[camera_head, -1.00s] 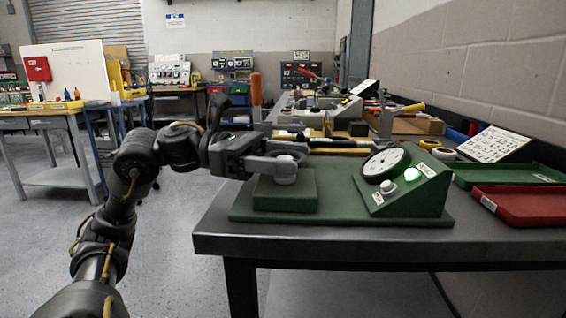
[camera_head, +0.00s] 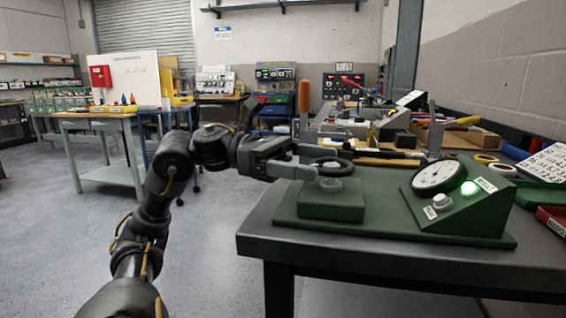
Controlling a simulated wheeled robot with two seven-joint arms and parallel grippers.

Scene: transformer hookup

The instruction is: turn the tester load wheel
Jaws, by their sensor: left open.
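The tester is a green unit (camera_head: 385,222) on the near table. My right gripper is not in view.
The dark table (camera_head: 400,258) has its front and left edges close to the tester. An orange-handled tool (camera_head: 304,97), a yellow-handled tool (camera_head: 463,121) and other gear crowd behind. A red tray (camera_head: 552,220) stands at the right. Open floor lies left.

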